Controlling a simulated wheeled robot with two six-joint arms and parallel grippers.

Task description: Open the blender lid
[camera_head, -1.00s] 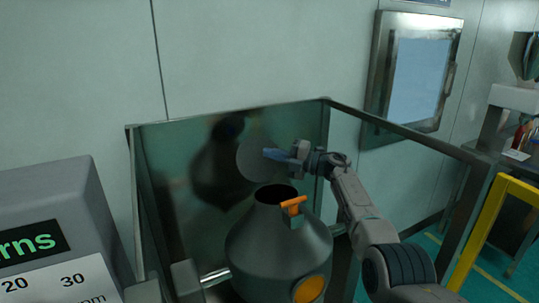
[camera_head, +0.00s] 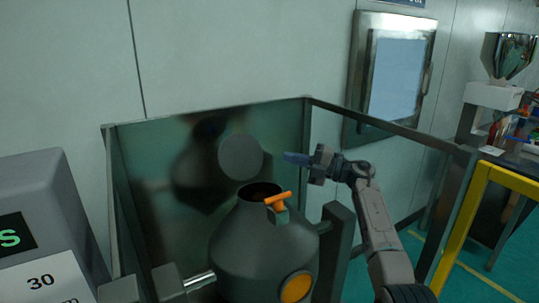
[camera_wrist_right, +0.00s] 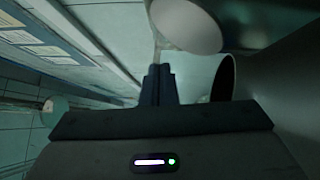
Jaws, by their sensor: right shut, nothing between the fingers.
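The blender (camera_head: 250,250) is a dark grey vessel with a round open mouth at its top. Its lid (camera_head: 240,157) is a grey disc standing up and open behind the mouth. An orange handle (camera_head: 278,199) sits at the right of the rim. My right gripper (camera_head: 287,157) is shut and empty, just right of the lid and apart from it. In the right wrist view the shut fingers (camera_wrist_right: 158,72) point toward the pale lid (camera_wrist_right: 187,25), with the open mouth (camera_wrist_right: 224,78) to the right. My left gripper is out of view.
A metal frame (camera_head: 210,115) with dark panels surrounds the blender. A grey box with a display (camera_head: 35,215) stands at the left. A yellow rail (camera_head: 460,230) and a bench with bottles are at the right. A windowed hatch (camera_head: 398,75) is on the wall.

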